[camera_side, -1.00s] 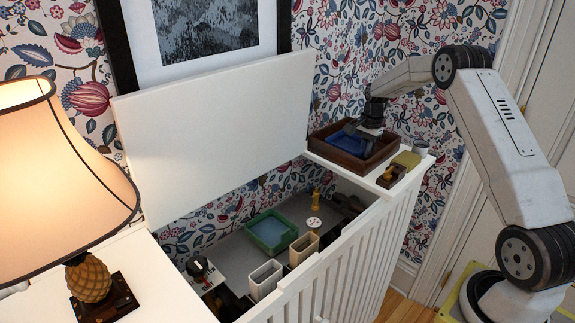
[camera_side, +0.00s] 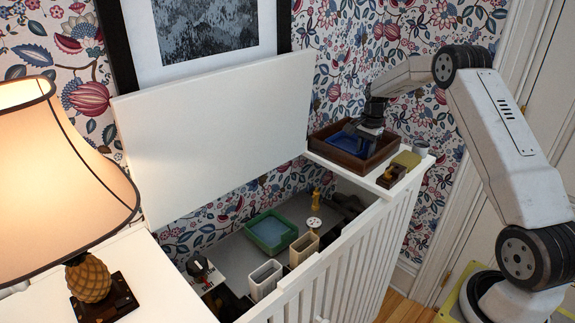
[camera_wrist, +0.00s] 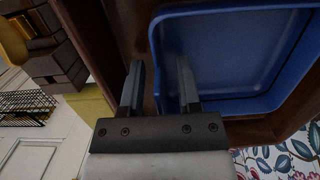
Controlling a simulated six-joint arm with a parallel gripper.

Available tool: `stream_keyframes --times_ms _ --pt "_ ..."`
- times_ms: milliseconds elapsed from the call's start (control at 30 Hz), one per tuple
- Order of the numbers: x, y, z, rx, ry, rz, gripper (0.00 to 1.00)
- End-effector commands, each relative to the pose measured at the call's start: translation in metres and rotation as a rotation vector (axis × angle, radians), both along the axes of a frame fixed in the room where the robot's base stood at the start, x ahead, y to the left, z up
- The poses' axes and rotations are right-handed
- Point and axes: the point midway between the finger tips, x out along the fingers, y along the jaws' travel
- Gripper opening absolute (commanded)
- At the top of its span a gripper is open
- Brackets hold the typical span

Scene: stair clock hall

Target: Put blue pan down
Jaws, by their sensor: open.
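The blue pan (camera_side: 352,138) lies inside a brown wooden tray (camera_side: 384,153) on the white shelf at the right end of the cabinet. In the wrist view the blue pan (camera_wrist: 235,50) is a shallow, empty-looking dish with a raised rim. I cannot tell whether either finger touches the rim. The arm hides part of the pan in the side view.
A green tray (camera_side: 271,233) and pale upright holders (camera_side: 265,280) stand in the open cabinet. A yellow block (camera_side: 407,160), a grey cup (camera_side: 420,148) and a small brown stand (camera_side: 390,177) are beside the wooden tray. A lamp (camera_side: 60,170) stands at left.

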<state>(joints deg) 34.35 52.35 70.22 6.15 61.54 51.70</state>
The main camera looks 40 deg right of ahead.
Motion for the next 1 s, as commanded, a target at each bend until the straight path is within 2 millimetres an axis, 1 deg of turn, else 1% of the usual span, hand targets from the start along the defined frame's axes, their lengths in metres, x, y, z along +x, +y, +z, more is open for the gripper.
stream_keyframes --times_ms 167,267,500,700,833,1000 --pt "0.001 -0.002 0.016 -0.002 -0.003 0.000 0.42" --pt "0.001 -0.004 0.029 -0.003 -0.003 0.000 0.42" --pt "0.001 -0.009 0.068 -0.003 -0.004 0.000 0.42" --pt "0.001 -0.012 0.097 -0.002 -0.003 0.000 0.42" --pt "0.001 -0.014 0.110 -0.001 -0.002 0.000 0.42" --pt "0.000 -0.014 0.117 0.000 0.000 0.000 0.42"
